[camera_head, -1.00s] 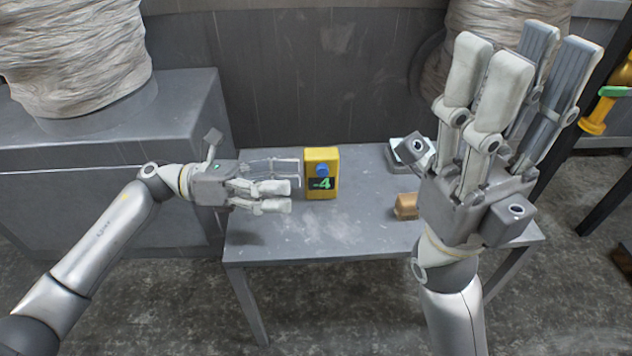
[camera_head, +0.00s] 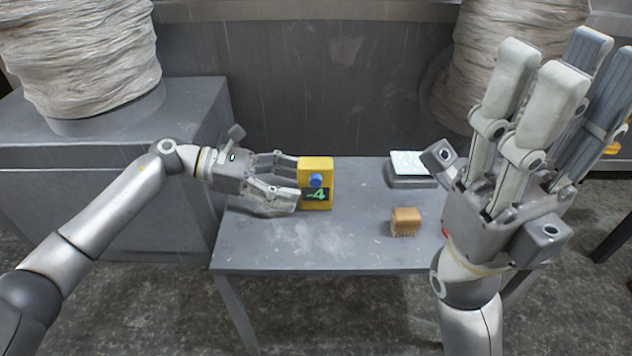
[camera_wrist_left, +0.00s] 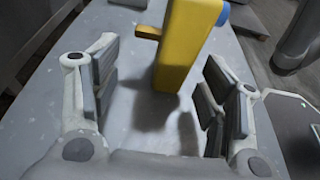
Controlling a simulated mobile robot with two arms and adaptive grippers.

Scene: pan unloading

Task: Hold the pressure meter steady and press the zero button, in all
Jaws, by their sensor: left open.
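The yellow pressure meter (camera_head: 316,166) stands upright on the grey table, with a blue button (camera_head: 316,180) above a dark display that reads -4 in green. My left gripper (camera_head: 298,180) is open at the left side of the meter, its fingers pointing right towards it. In the left wrist view the meter (camera_wrist_left: 183,45) stands beyond and between the open fingers (camera_wrist_left: 160,95), with a gap on each side. My right gripper (camera_head: 545,95) is raised at the right, close to the camera, fingers pointing up and spread, with nothing in it.
On the grey table (camera_head: 270,245), a small tan brush (camera_head: 405,221) lies to the right of the meter. A grey box with a pale top (camera_head: 410,170) sits at the back right. A wall stands behind. The front middle of the table is clear.

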